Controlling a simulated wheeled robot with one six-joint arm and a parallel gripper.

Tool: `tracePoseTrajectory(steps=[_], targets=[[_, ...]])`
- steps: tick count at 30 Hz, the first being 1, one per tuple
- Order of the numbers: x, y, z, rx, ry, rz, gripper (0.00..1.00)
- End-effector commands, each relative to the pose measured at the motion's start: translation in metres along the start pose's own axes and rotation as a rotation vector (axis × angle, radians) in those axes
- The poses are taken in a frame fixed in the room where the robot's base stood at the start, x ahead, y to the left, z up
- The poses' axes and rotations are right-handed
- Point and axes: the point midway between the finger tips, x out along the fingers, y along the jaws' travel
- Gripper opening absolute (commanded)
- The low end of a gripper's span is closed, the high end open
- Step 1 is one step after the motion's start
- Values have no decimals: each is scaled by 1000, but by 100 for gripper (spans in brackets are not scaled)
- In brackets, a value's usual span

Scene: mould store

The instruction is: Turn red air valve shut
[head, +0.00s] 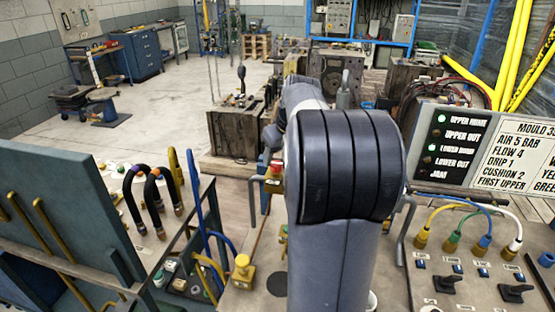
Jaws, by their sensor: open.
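My arm fills the middle of the head view, and my gripper is not visible, hidden behind the arm or out of frame. A small red and yellow fitting (274,180) stands just left of my arm, partly covered by it. It may be the red air valve or a push button; I cannot tell which. No other clear red valve handle shows, and whether the valve is open or shut cannot be read.
At the left is a blue-grey panel (60,200) with hoses and pipes. A control box (445,145) with lamps and a sign (515,155) stands at right, above a switch panel (460,285). Wooden-sided mould blocks (235,130) stand behind. Concrete floor (150,130) is clear at back left.

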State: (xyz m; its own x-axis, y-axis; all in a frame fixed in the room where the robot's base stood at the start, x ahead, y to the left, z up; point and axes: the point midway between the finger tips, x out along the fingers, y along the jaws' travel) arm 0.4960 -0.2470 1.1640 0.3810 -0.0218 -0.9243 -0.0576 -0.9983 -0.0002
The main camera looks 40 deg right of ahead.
Motion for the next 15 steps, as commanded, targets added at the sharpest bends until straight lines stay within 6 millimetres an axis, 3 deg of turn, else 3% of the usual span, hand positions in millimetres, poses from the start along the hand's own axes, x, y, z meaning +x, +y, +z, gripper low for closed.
tracePoseTrajectory(steps=[6, 15], targets=[[23, 0, 0, -1, 0, 0, 53], [27, 0, 0, -1, 1, 0, 53]])
